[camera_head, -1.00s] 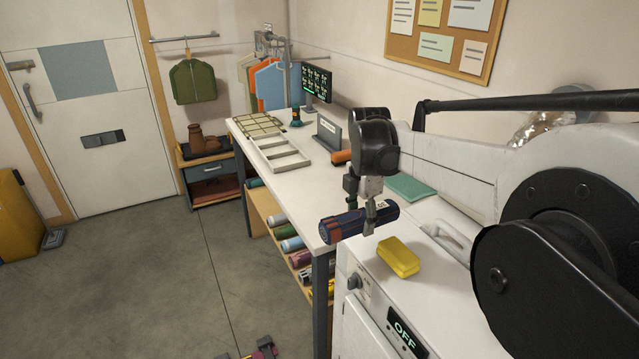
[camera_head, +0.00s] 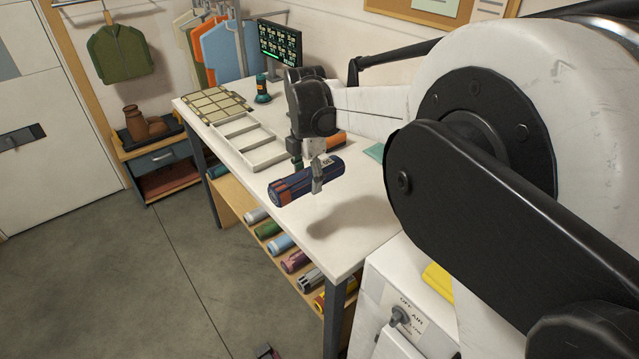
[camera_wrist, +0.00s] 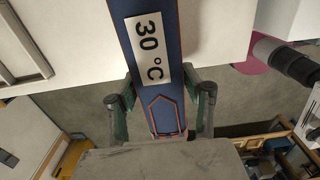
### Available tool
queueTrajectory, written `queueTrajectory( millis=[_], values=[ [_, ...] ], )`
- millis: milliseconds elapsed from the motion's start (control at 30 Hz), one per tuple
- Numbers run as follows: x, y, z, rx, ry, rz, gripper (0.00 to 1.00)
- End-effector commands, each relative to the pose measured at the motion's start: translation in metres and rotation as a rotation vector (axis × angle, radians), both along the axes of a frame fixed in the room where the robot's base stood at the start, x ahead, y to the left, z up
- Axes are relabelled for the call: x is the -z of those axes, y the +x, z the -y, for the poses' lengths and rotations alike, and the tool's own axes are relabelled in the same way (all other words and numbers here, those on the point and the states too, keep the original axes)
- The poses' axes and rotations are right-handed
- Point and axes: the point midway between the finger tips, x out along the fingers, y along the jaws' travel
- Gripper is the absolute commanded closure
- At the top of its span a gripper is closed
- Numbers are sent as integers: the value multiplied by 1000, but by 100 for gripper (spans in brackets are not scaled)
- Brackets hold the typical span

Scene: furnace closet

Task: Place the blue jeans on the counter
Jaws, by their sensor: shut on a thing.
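The rolled blue jeans (camera_head: 290,187), dark blue with orange stitching, are held in my gripper (camera_head: 318,172) above the front part of the white counter (camera_head: 352,232). My gripper is shut on the roll, and a shadow falls on the counter below and to the right of it. In the wrist view the jeans (camera_wrist: 152,60) lie between the two fingers (camera_wrist: 162,105) and carry a white "30 °C" label. The counter's edge and the floor show beneath them there.
A white divided tray (camera_head: 250,146) and a gridded board (camera_head: 212,104) lie on the counter's left side. A teal bottle (camera_head: 263,90) and a monitor (camera_head: 280,45) stand behind. Several rolled garments (camera_head: 280,243) lie on the shelf below. A yellow sponge (camera_head: 438,280) sits on the machine at the right.

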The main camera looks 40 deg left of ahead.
Motion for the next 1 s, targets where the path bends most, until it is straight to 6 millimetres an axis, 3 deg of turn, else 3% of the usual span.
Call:
queueTrajectory(
  millis=[167, 700, 1000],
  values=[
    [6, 10, 0, 2, 0, 0, 95],
    [63, 105, -4, 1, 0, 0, 95],
    [77, 117, -4, 0, 0, 0, 95]
  ],
)
